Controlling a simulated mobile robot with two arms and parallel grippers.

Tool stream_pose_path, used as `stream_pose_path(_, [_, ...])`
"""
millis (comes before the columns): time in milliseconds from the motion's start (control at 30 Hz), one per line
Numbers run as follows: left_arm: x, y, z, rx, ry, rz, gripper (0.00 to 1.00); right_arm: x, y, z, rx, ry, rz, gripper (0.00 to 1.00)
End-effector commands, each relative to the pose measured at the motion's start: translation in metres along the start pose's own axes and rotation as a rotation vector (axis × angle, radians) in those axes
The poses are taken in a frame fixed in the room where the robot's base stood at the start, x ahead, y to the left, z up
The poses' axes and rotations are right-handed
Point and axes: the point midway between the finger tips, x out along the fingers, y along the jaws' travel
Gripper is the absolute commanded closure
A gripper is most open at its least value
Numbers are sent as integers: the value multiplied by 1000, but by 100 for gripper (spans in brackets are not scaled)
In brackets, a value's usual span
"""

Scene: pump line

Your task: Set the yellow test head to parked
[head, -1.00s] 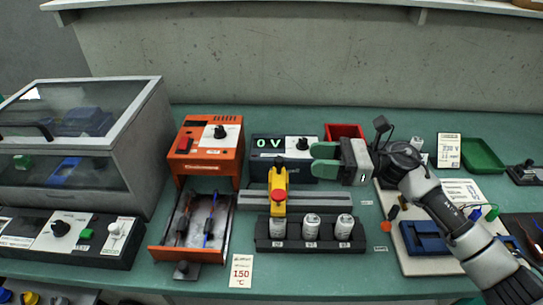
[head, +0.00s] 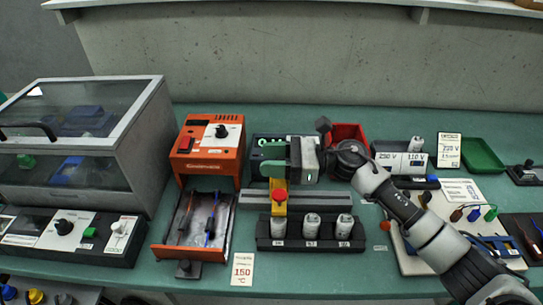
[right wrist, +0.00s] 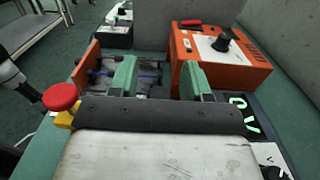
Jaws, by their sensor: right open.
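The yellow test head (head: 279,208) with its red knob (head: 280,195) sits at the left part of a grey rail (head: 330,199), above the leftmost of three cans. Its upper part is hidden behind my right gripper in the head view. My right gripper (head: 270,156), with green fingers, is open over the back of the rail, in front of the voltage display box. In the right wrist view the fingers (right wrist: 160,80) are apart with nothing held between them. The red knob (right wrist: 61,97) and a bit of yellow show at left, outside the fingers. My left gripper is not in view.
Three cans (head: 312,231) stand in a black rack in front of the rail. An orange unit (head: 207,150) and an open orange drawer (head: 164,250) with probes are to the left. A red bin (head: 345,134) stands behind my right wrist. A 150 °C card (head: 242,269) lies in front.

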Motion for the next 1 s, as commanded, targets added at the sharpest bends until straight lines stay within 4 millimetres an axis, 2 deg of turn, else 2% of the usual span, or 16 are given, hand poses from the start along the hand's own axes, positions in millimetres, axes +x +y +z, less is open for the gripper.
stream_pose_path(233, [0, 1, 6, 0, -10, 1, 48, 0, 0, 0, 0, 0, 0, 54])
stream_pose_path(533, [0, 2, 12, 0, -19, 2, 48, 0, 0, 0, 0, 0, 0, 100])
stream_pose_path(767, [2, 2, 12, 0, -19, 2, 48, 3, 0, -1, 0, 0, 0, 100])
stream_pose_path(867, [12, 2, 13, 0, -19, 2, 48, 18, 0, -4, -2, -2, 4, 100])
stream_pose_path(1000, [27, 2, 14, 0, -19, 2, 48, 50, 1, -4, -2, -4, 5, 100])
